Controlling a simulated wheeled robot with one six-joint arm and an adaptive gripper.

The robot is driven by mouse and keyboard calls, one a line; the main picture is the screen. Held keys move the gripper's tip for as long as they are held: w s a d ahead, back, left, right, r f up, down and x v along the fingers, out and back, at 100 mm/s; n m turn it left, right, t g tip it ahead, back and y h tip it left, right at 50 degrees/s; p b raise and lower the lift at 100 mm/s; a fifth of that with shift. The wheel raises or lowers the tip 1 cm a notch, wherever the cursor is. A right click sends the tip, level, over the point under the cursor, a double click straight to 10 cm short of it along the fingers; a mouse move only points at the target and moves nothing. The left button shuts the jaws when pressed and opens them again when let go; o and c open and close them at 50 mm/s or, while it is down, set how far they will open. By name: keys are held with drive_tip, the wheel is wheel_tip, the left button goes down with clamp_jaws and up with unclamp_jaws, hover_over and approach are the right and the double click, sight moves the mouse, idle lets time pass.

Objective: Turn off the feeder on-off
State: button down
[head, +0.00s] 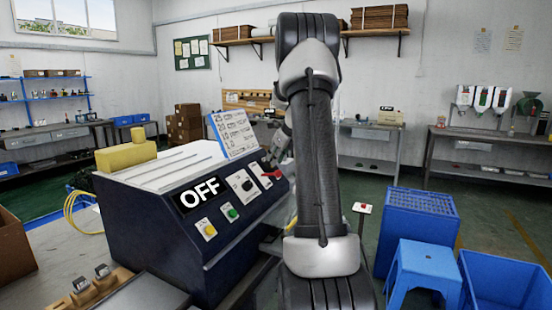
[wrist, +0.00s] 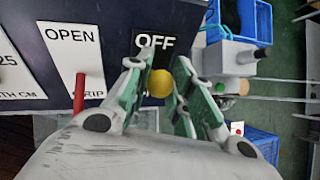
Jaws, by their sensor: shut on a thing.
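In the wrist view, a yellow ball-shaped knob (wrist: 160,84) sits just below a black label reading OFF (wrist: 153,43) on the dark panel. My gripper (wrist: 160,80) has its green-and-grey fingers on both sides of the knob, shut on it. In the head view my gripper (head: 280,150) is at the right end of the dark blue machine (head: 150,225), partly behind my arm. The knob cannot be made out there. The machine's front carries a large OFF sign (head: 199,194).
A red lever (wrist: 80,92) stands left of my gripper under an OPEN/GRIP label (wrist: 70,50). Yellow (head: 208,230) and green (head: 231,213) buttons are on the machine's front. A blue crate (head: 415,225), stool (head: 425,265) and bin (head: 500,285) stand on the right floor.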

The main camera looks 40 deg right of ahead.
drive_tip(key=c, duration=1.2)
unclamp_jaws()
drive_tip(key=shift+c, duration=0.2)
drive_tip(key=v, duration=1.2)
drive_tip(key=shift+w, duration=0.1)
